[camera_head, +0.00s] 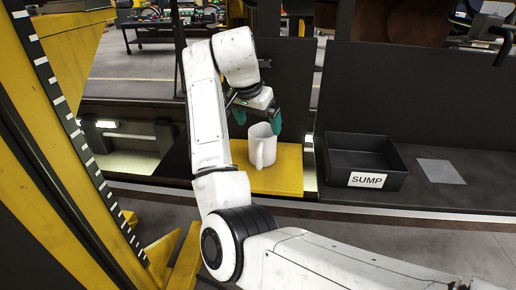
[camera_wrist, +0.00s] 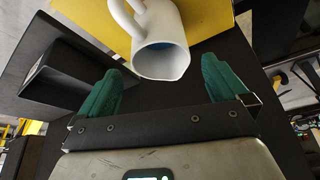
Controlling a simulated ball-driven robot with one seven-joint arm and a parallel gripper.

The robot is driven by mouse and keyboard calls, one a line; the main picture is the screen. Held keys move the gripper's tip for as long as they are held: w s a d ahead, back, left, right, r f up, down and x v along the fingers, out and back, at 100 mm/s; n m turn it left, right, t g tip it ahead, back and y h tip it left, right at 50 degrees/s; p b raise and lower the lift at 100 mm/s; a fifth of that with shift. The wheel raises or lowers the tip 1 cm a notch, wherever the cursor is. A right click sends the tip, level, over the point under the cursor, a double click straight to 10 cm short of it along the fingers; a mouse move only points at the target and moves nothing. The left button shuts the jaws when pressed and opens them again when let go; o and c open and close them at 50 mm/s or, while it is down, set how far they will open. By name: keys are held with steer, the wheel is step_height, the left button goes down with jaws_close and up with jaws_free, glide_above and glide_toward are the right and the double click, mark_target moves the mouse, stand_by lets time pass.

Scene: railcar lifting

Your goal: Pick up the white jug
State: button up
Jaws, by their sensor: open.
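The white jug (camera_head: 263,146) stands upright on a yellow board (camera_head: 284,181) in the head view, its handle toward me. My gripper (camera_head: 258,118) is just above and behind the jug, with its green fingers open and spread apart. In the wrist view the jug (camera_wrist: 160,42) shows its open rim, with a bluish inside, beyond the fingertips and roughly centred between them. My gripper (camera_wrist: 166,78) in this view has nothing between its fingers. I cannot tell whether a finger touches the jug.
A black bin labelled SUMP (camera_head: 364,163) stands right of the yellow board. A grey sheet (camera_head: 440,171) lies on the dark bench further right. A dark upright panel (camera_head: 285,75) rises behind the jug. A yellow post (camera_head: 75,80) with a striped scale stands at the left.

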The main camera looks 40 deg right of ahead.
mark_target(263, 140)
steer(key=x, duration=0.2)
steer(key=shift+w+d+f, duration=0.1)
steer(key=shift+w+f, duration=0.05)
steer(key=shift+f, duration=0.15)
steer(key=shift+p+x, duration=0.7)
steer(key=shift+x, duration=1.95)
steer(key=shift+s, duration=0.2)
steer(key=shift+c, duration=0.5)
steer(key=c, duration=1)
steer(key=shift+o, duration=0.2)
steer(key=shift+r, duration=0.1)
